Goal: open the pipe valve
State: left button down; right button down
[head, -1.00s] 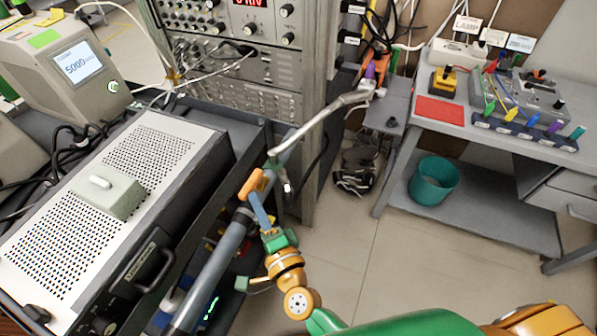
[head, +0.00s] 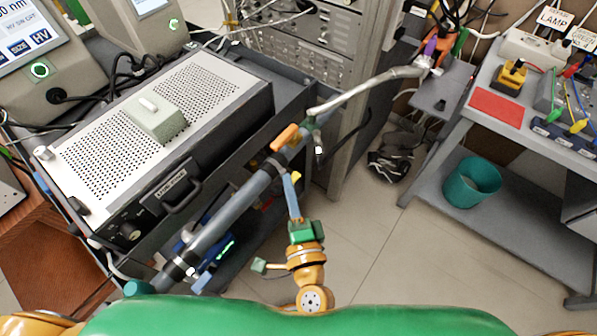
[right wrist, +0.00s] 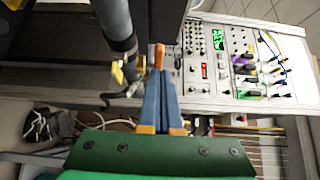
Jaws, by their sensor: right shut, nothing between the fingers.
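A grey pipe (head: 228,215) runs diagonally along the side of the cart, with a small valve that has an orange handle (head: 285,137) near its upper end. The handle lies roughly in line with the pipe. My right gripper (head: 288,176) has blue fingers that are shut and empty. Its tips are just below the handle in the head view, apart from it. In the right wrist view the shut fingers (right wrist: 158,78) point at the orange handle (right wrist: 159,57), and the pipe (right wrist: 116,25) is to their left. My left gripper is not in view.
A perforated instrument case (head: 198,82) sits on the cart left of the pipe. A metal hose (head: 366,88) leads from the valve to the upper right. A rack (head: 352,60) stands behind. A teal bin (head: 472,182) is on the table's shelf; clear floor lies between.

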jog(key=s, duration=0.1)
jog(key=s+a, duration=0.1)
jog(key=s, duration=0.2)
jog(key=shift+s+a+b, duration=0.15)
jog(key=shift+a+b, duration=0.15)
jog(key=shift+b, duration=0.1)
jog(key=shift+a, duration=0.1)
jog(key=s+d+f+n+g, duration=0.2)
jog(key=s+f+n+g, duration=0.15)
jog(key=f, duration=0.55)
jog(key=s+d+f+n+g, duration=0.25)
jog(key=f+n, duration=0.25)
jog(key=f, duration=0.4)
jog(key=s+d+f+n+g, duration=0.2)
jog(key=f+n+g, duration=0.15)
jog(key=f, duration=0.55)
jog(key=s+d+f+n+g+h, duration=0.2)
jog(key=s+d+f+g, duration=0.1)
jog(key=s+d+f, duration=0.2)
jog(key=s+d+f+n+g+h, duration=0.2)
jog(key=s+d+f, duration=0.4)
jog(key=s+d, duration=0.4)
jog(key=shift+d+n+g+h, duration=0.3)
jog(key=shift+d+n+g, duration=0.6)
jog(key=shift+d, duration=0.25)
